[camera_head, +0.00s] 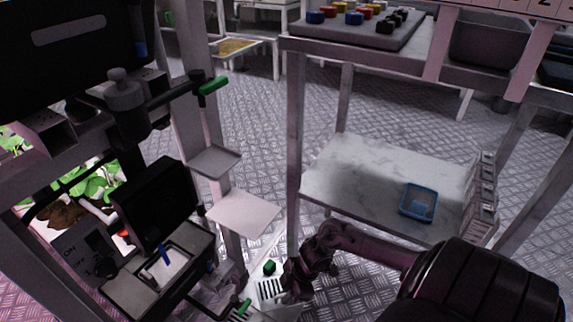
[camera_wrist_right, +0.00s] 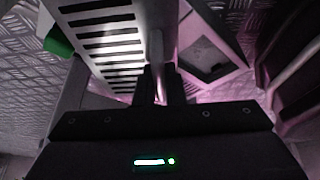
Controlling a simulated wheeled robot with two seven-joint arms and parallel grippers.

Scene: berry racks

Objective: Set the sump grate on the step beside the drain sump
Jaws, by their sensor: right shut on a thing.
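The sump grate (camera_head: 268,290) is a pale slotted plate low in the head view, by my right gripper (camera_head: 288,284). In the right wrist view the grate (camera_wrist_right: 104,38) fills the upper left, its slots clear. My right gripper (camera_wrist_right: 160,88) is shut on a light upright part at the grate's edge. A square frame with a dark opening (camera_wrist_right: 205,54), which looks like the drain sump, lies right of the grate in the wrist view. I cannot tell whether the grate touches the surface below or which surface is the step. My left gripper is not in view.
A green block (camera_head: 269,268) lies beside the grate. Pale plates (camera_head: 243,213) jut from the left rack's post. A marble-topped shelf (camera_head: 345,178) with a blue tray (camera_head: 417,203) stands right of my gripper. A black box (camera_head: 155,205) stands at left. Open patterned floor lies behind.

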